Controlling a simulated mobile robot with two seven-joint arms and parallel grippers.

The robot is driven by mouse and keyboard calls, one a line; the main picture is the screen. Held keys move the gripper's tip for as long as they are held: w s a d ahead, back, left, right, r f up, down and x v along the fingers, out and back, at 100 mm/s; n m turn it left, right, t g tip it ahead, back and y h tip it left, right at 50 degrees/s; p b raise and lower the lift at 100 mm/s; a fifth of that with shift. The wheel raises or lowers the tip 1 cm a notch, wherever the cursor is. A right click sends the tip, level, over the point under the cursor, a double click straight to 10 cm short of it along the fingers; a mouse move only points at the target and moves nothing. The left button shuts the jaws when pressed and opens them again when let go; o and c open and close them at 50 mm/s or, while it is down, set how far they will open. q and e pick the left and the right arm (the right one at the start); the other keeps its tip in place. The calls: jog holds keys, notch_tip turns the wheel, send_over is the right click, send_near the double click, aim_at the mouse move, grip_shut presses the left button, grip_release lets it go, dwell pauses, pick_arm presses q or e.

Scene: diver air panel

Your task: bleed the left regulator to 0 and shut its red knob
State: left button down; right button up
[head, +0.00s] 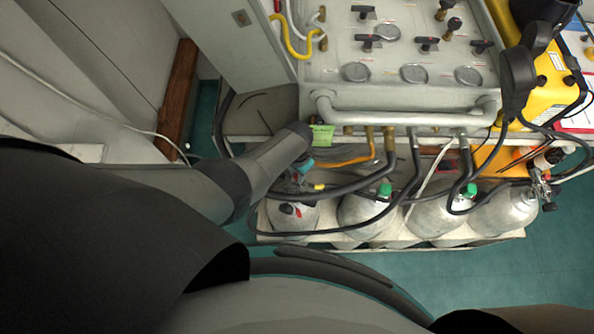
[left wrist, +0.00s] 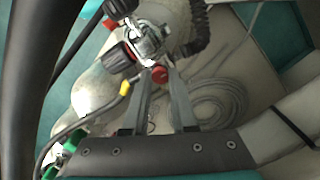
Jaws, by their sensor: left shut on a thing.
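The left regulator (left wrist: 150,42) is a silver metal block with black knobs (left wrist: 117,58), on the leftmost cylinder. Its red knob (left wrist: 159,74) faces my left gripper (left wrist: 161,76). The gripper's two grey fingers are closed around the red knob at their tips. In the head view my left gripper (head: 299,178) reaches down at the leftmost cylinder (head: 292,215); its fingertips and the red knob are hard to make out there. The regulator's gauge reading cannot be seen. My right gripper is not in view.
The air panel (head: 400,75) with gauges and valves stands behind a white rail (head: 400,116). More cylinders (head: 437,213) stand to the right, with black hoses crossing in front. A yellow case (head: 550,85) is at the right. A coiled hose (left wrist: 218,103) lies beside the regulator.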

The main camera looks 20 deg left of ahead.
pick_arm(q)
jog(key=shift+s+n, duration=0.1)
jog(key=shift+n, duration=1.2)
jog(key=c, duration=0.7)
grip_release()
notch_tip(320, 180, up, 15)
jog(key=p, duration=0.8)
